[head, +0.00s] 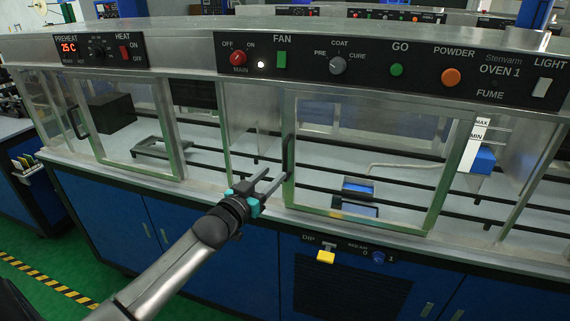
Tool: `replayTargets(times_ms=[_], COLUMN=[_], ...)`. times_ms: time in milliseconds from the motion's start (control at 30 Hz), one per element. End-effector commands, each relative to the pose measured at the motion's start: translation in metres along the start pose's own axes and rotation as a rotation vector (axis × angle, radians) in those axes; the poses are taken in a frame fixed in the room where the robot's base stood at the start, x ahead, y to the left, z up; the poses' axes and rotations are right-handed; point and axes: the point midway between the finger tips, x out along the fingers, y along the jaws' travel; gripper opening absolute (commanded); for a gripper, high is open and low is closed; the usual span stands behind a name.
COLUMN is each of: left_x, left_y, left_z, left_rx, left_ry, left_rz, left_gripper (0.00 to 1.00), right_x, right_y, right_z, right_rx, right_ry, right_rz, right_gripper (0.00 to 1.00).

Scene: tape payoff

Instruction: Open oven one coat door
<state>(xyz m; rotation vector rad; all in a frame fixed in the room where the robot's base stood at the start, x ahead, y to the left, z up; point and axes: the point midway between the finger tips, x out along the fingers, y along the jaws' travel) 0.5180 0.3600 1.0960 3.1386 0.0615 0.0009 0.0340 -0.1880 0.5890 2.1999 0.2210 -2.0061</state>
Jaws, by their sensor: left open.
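The coat door (436,215) of oven one is a glass panel in a pale metal frame, in the middle right of the head view. It appears shut. Its dark upright handle (288,155) is on the door's left edge. My left gripper (277,175) is open and empty, with its two grey fingers pointing toward the lower end of this handle. The fingertips look very close to the handle; I cannot tell whether they touch it. My right gripper is not in view.
The control panel (390,66) runs above the door. To the left is the preheat door (174,140) with its own dark handle (79,122).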

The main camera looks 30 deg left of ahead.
Motion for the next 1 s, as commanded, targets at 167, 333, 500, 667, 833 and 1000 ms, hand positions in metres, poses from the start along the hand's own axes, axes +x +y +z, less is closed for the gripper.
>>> replayTargets(times_ms=[167, 333, 500, 667, 833, 1000], left_x=[0.025, 0.046, 0.063, 0.072, 0.075, 0.075], left_y=[-0.001, -0.001, 0.0, 0.0, 0.0, 0.0], left_z=[-0.001, -0.001, 0.001, 0.0, 0.001, 0.0], left_rx=[0.002, 0.001, 0.0, 0.0, 0.0, 0.0], left_ry=[0.001, 0.002, 0.0, 0.001, -0.001, -0.001], left_rz=[-0.001, -0.001, 0.0, 0.0, 0.0, 0.0], left_gripper=[0.47, 0.47, 0.47, 0.47, 0.47, 0.47], right_x=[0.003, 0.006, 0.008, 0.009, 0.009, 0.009], right_y=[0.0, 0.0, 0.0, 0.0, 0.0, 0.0], right_z=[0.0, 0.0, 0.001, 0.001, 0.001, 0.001], right_rx=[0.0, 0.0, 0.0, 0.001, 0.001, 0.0], right_ry=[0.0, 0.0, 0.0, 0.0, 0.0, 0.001], right_rz=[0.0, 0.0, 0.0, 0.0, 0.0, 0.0], right_gripper=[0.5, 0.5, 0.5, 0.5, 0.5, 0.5])
